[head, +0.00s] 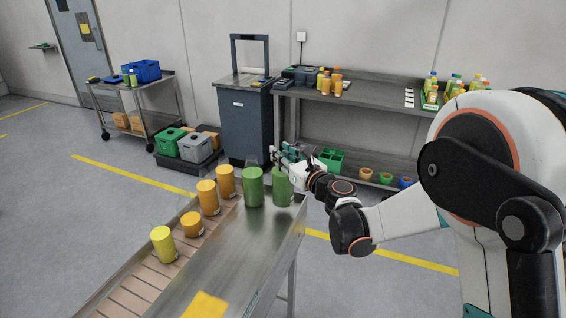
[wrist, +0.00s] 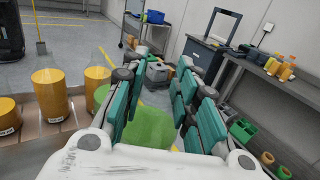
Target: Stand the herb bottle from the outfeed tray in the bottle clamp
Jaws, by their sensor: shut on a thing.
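Two green herb bottles with clear tops stand side by side at the far end of the steel outfeed tray (head: 225,250) in the head view. My gripper (head: 288,158) reaches in from the right at the top of the right-hand herb bottle (head: 281,188). In the wrist view this bottle (wrist: 150,128) lies between the teal fingers of my gripper (wrist: 158,90), which are shut on it. It looks upright; I cannot tell whether its base touches the tray. The other green bottle (head: 253,188) stands just left of it, apart from my fingers. I cannot make out the bottle clamp.
Several orange bottles (head: 208,198) and a yellow one (head: 163,244) stand on the brown conveyor (head: 140,285) at the left. A yellow label (head: 205,305) lies on the near steel. A workbench (head: 375,94) with bottles and a dark blue cabinet (head: 245,120) stand behind.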

